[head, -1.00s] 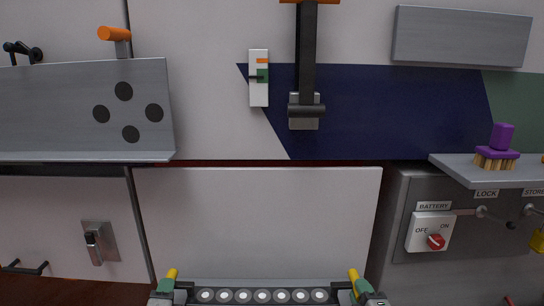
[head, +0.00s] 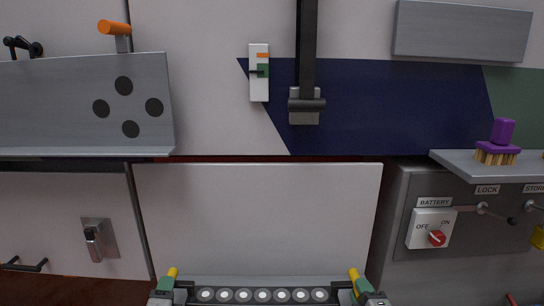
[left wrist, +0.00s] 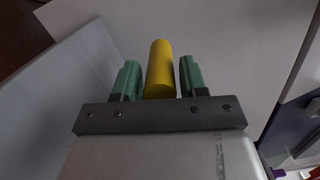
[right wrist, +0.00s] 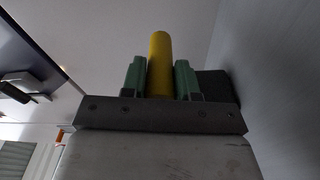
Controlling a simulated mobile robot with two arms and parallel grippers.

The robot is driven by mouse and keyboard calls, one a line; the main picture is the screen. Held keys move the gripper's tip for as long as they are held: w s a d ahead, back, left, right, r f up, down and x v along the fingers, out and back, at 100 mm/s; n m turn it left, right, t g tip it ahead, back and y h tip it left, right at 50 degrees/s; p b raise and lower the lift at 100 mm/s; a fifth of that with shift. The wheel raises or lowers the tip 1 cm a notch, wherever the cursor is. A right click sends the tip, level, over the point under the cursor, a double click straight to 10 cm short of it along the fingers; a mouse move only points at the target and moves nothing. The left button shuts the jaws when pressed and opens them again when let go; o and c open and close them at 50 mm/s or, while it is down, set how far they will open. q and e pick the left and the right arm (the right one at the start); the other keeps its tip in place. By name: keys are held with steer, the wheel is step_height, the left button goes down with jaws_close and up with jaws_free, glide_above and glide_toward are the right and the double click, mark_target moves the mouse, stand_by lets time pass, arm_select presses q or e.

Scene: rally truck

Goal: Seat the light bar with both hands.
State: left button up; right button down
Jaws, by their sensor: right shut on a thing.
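The light bar (head: 263,295), a grey bar with a row of round white lamps, lies level along the bottom edge of the head view. A yellow handle stands at each end. My left gripper (head: 169,284) has its green fingers on either side of the left handle. The left wrist view shows small gaps between the fingers and this yellow handle (left wrist: 160,70), so it is open around it. My right gripper (head: 357,284) is shut on the right yellow handle (right wrist: 160,65), its fingers against both sides. The bar's underside is hidden.
A pale truck panel (head: 258,215) stands behind the bar. A black strap (head: 307,50) hangs above. A shelf with a purple brush (head: 498,145) and a battery switch (head: 433,230) are at right. A grey plate with black discs (head: 80,105) is at left.

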steer(key=c, duration=1.1)
jaws_free()
arm_select(q)
steer(key=shift+s, duration=0.2)
arm_select(e)
steer(key=shift+s, duration=0.25)
arm_select(q)
steer(key=s+d, duration=0.1)
steer(key=s, duration=0.7)
steer(key=shift+s, duration=0.3)
arm_select(e)
steer(key=s+d, duration=0.1)
steer(key=s, duration=0.7)
steer(key=shift+s+f, duration=0.15)
steer(key=shift+s, duration=0.15)
arm_select(q)
steer(key=shift+f, duration=0.1)
steer(key=shift+o, duration=0.3)
steer(key=o, duration=0.5)
arm_select(e)
steer(key=shift+o, duration=0.6)
steer(key=shift+f, duration=0.15)
steer(key=o, duration=0.5)
steer(key=shift+c, duration=0.2)
